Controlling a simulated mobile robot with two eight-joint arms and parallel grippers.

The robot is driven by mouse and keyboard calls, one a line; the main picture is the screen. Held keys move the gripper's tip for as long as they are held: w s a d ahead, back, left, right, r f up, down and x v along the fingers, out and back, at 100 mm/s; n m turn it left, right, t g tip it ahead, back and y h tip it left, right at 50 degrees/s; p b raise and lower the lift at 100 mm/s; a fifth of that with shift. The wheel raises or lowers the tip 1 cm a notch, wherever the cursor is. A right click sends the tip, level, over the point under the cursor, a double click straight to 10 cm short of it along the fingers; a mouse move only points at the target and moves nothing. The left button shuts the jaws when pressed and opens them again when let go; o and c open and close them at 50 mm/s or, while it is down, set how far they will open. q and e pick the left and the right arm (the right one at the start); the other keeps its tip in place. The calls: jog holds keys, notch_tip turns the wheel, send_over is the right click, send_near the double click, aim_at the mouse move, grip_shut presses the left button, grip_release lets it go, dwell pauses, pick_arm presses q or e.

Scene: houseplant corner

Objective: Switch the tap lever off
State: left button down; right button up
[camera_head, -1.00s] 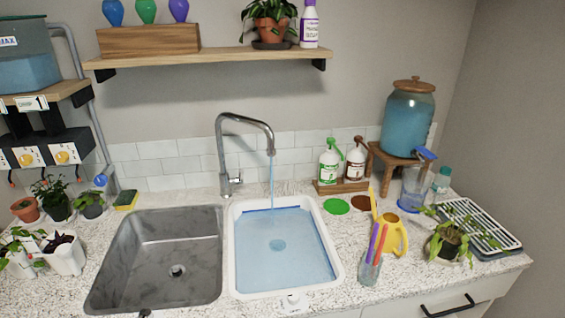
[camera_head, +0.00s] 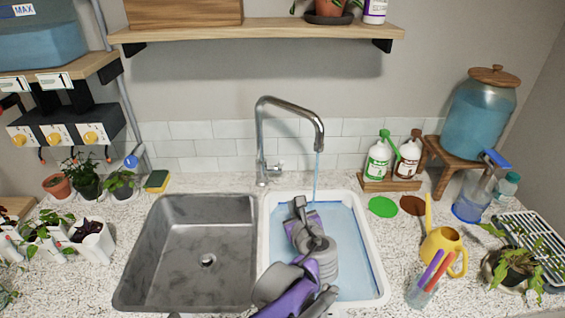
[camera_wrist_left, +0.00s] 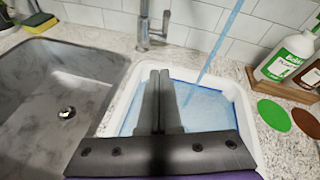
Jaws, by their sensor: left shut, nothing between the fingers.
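The chrome tap (camera_head: 262,140) stands behind the two basins, its spout arching over the right one. A blue stream of water runs from the spout into the white basin (camera_head: 382,270). The small tap lever (camera_head: 278,170) sticks out at the right of the tap's base; the tap base also shows in the left wrist view (camera_wrist_left: 144,30). My left gripper (camera_head: 298,208) is over the white basin, in front of and below the lever, apart from it. In the left wrist view its fingers (camera_wrist_left: 160,75) are together and empty, pointing toward the tap. My right gripper is out of view.
An empty grey steel sink (camera_head: 190,250) lies left of the white basin. Green and brown bottles (camera_head: 378,160) stand on a wooden tray at right. A yellow watering can (camera_head: 440,252) and a glass with pens (camera_head: 420,290) stand right of the basin.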

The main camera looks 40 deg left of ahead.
pick_arm(q)
jog(key=shift+w+a+r+m, duration=0.3)
jog(key=shift+w+r+m, duration=0.25)
jog(key=shift+w+m, duration=0.25)
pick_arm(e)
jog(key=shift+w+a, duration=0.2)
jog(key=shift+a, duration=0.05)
pick_arm(q)
jog(key=w+a, duration=0.8)
jog(key=a, duration=0.2)
jog(key=shift+w+f+p, duration=0.25)
jog(key=shift+f+p, duration=0.15)
jog(key=shift+f, duration=0.05)
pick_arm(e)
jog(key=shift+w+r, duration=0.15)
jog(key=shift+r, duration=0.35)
